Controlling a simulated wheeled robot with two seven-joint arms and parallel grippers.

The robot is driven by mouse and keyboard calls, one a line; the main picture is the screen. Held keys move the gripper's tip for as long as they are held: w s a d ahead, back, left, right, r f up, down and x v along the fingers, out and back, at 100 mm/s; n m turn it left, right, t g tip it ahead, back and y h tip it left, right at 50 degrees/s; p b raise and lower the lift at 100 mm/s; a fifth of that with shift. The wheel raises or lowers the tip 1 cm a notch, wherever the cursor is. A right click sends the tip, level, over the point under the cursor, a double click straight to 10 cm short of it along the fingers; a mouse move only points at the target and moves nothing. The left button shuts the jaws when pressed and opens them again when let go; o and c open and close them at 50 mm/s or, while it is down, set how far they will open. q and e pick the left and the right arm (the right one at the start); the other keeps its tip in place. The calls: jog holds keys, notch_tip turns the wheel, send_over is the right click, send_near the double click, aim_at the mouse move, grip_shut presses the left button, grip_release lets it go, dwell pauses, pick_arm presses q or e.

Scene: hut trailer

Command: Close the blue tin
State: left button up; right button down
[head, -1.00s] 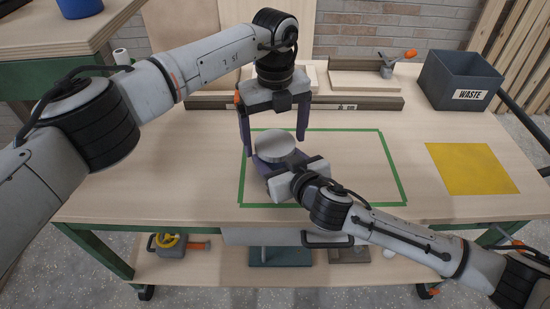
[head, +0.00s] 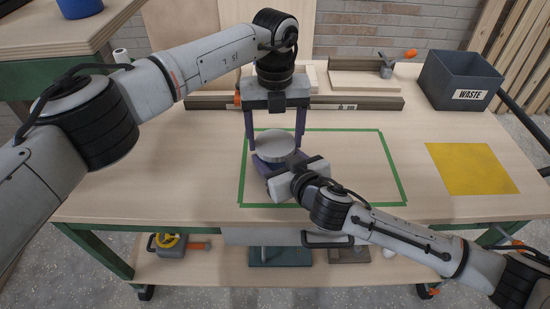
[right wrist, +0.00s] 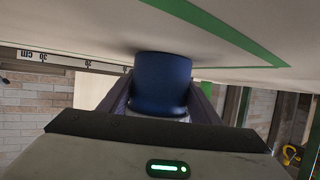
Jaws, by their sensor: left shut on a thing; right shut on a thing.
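The blue tin (right wrist: 162,82) stands on the bench and shows upside down in the right wrist view, between the fingers of my right gripper (right wrist: 165,95). That gripper is shut on it. In the head view the tin's body is mostly hidden under a pale grey round lid (head: 276,143) and behind my right gripper. My left gripper (head: 273,147) points down from above, its two purple fingers shut on opposite sides of the lid. The lid lies at the top of the tin; I cannot tell whether it is fully seated.
A green tape outline (head: 393,170) surrounds the work spot on the wooden bench. A yellow square (head: 472,168) and a grey waste bin (head: 460,80) are at the right. A long ruled rail (head: 360,103) runs behind. The bench right of the grippers is clear.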

pick_arm(q)
jog(key=o, duration=1.1)
jog(key=shift+o, duration=0.2)
jog(key=shift+r, duration=0.15)
jog(key=shift+r, duration=2.15)
notch_tip(320, 180, up, 4)
jog(key=n, duration=0.3)
jog(key=shift+f+n, duration=0.25)
jog(key=shift+n, duration=0.05)
